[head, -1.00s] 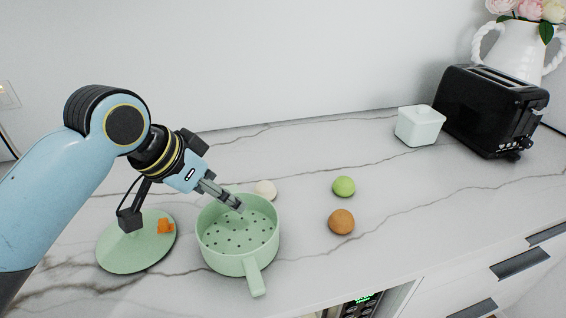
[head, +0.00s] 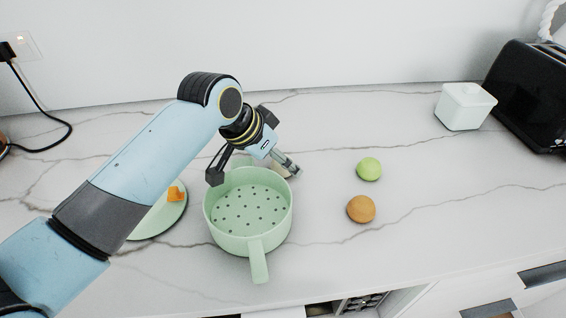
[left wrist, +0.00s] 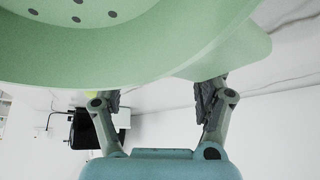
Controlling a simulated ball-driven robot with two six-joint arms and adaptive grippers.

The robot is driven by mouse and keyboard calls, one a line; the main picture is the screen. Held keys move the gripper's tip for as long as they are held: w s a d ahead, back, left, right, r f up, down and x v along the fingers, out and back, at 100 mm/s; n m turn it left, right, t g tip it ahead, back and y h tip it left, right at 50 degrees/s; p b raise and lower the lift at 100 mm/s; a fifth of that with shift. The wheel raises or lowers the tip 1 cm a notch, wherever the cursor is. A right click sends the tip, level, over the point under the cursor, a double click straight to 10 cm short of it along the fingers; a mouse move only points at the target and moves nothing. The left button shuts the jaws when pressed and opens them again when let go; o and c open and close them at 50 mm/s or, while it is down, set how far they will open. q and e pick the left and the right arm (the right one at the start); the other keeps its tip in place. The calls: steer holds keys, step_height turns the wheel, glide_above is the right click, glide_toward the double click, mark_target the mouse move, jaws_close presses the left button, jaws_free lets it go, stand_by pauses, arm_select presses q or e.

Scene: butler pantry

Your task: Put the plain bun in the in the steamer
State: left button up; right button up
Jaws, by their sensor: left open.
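The pale plain bun (head: 279,171) sits on the counter just behind the steamer's rim, mostly hidden by my left gripper. My left gripper (head: 293,168) is open and low beside the bun; I cannot tell whether the bun is between its fingers. The green steamer (head: 273,222), with a holed floor and front handle, stands empty in front of the gripper. In the left wrist view, the steamer (left wrist: 140,65) fills the top and the open fingers (left wrist: 163,97) show below it; no bun is clear between them. My right gripper is not in view.
A green bun (head: 369,169) and an orange-brown bun (head: 361,209) lie right of the steamer. A white box (head: 465,107) and black toaster (head: 530,95) stand at the back right.

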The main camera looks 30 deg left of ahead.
arm_select(q)
steer(key=shift+w+d+f, duration=0.1)
steer(key=shift+w+f, duration=0.2)
steer(key=shift+f, duration=0.2)
steer(key=shift+s, duration=0.1)
steer(key=shift+c, duration=0.3)
steer(key=c, duration=1.1)
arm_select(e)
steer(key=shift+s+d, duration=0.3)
arm_select(q)
steer(key=shift+r, duration=0.1)
